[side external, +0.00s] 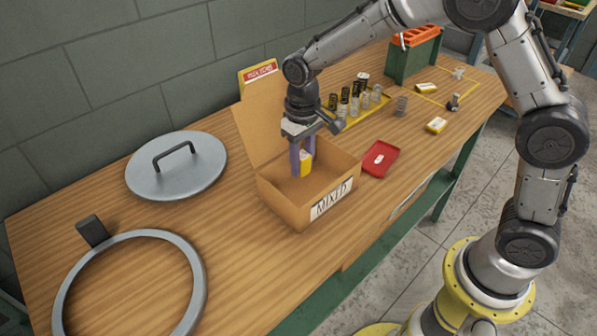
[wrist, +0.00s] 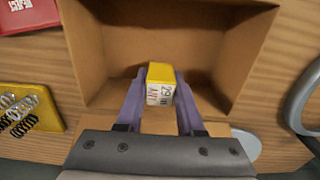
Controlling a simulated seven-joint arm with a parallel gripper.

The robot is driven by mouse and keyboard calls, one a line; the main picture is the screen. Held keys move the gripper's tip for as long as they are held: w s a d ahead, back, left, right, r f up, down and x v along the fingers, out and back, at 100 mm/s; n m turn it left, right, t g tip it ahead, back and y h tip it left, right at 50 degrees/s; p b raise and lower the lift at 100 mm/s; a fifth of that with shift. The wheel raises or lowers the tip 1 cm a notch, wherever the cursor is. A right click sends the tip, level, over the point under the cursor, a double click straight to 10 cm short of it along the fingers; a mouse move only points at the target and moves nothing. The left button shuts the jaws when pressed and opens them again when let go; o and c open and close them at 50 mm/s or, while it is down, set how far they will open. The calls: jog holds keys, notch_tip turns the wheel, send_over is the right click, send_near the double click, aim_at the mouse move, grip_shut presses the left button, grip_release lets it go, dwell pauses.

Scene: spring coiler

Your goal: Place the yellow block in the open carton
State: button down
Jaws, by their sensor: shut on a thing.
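The yellow block (side external: 306,167) is held between the purple fingers of my gripper (side external: 302,158). In the wrist view, the yellow block (wrist: 161,84) shows a yellow face and a white labelled face with print, and the fingers of my gripper (wrist: 160,102) press on both its sides. The open carton (side external: 283,205) is brown cardboard with a "MIXED" label on its front and its lid raised at the back. The block and fingertips are over or within the carton's opening; the exact height above its floor is hard to tell. The carton (wrist: 105,50) looks otherwise empty inside.
A red tray (side external: 380,160) lies right of the carton. A yellow tray of springs (side external: 352,112) stands behind it. A round grey lid (side external: 176,170) and a grey ring (side external: 195,262) lie to the left.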

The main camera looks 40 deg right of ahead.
aim_at(298, 184)
jog(key=shift+w+a+f, duration=0.1)
jog(key=shift+w+f, duration=0.25)
jog(key=shift+f, duration=0.05)
jog(key=shift+w+f, duration=0.15)
jog(key=shift+f, duration=1.55)
jog(key=shift+f, duration=0.15)
jog(key=c, duration=0.5)
grip_release()
